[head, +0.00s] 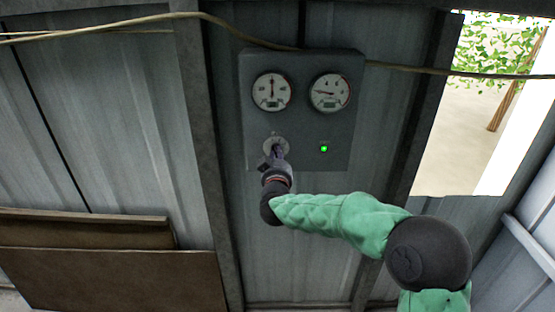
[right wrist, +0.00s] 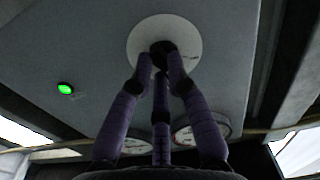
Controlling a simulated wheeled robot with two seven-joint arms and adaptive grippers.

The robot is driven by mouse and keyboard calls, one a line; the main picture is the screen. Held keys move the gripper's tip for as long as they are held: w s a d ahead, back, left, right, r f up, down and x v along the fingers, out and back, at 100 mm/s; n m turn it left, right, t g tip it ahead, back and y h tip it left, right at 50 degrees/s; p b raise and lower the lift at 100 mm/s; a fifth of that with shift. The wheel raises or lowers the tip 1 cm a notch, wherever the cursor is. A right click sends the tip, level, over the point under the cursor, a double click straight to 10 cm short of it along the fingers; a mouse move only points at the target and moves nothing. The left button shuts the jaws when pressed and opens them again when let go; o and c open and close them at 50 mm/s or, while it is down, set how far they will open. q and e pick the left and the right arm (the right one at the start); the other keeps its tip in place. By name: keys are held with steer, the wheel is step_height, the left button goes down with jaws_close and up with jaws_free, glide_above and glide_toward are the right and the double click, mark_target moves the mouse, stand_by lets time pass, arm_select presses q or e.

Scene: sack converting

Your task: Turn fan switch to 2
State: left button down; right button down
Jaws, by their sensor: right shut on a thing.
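The fan switch (head: 276,145) is a round pale dial with a dark knob, low on the left of a grey control panel (head: 301,121). My right gripper (head: 277,155) is at the knob and covers part of the dial. In the right wrist view the dial (right wrist: 139,41) is a white disc, and the fingers of my right gripper (right wrist: 161,62) are closed around its dark knob (right wrist: 163,48). The dial's markings are too small or hidden to read, so its setting cannot be told. My left gripper is not in view.
Two round gauges, left (head: 272,92) and right (head: 329,93), sit above on the panel. A green light (head: 323,148) glows right of the switch. A cable (head: 400,68) runs along the wall. Brown boards (head: 110,275) stand lower left. An opening (head: 470,130) is at right.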

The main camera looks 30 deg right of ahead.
steer(key=m+b, duration=0.1)
steer(key=m, duration=0.2)
steer(key=m+b, duration=0.1)
steer(key=m, duration=0.1)
steer(key=shift+a+f+m+b, duration=0.1)
steer(key=shift+f+m+b, duration=0.1)
steer(key=shift+m+b, duration=0.2)
stand_by(0.4)
steer(key=c, duration=1.2)
jaws_free()
steer(key=shift+r, duration=0.1)
steer(key=v, duration=1.2)
steer(key=shift+w, duration=0.1)
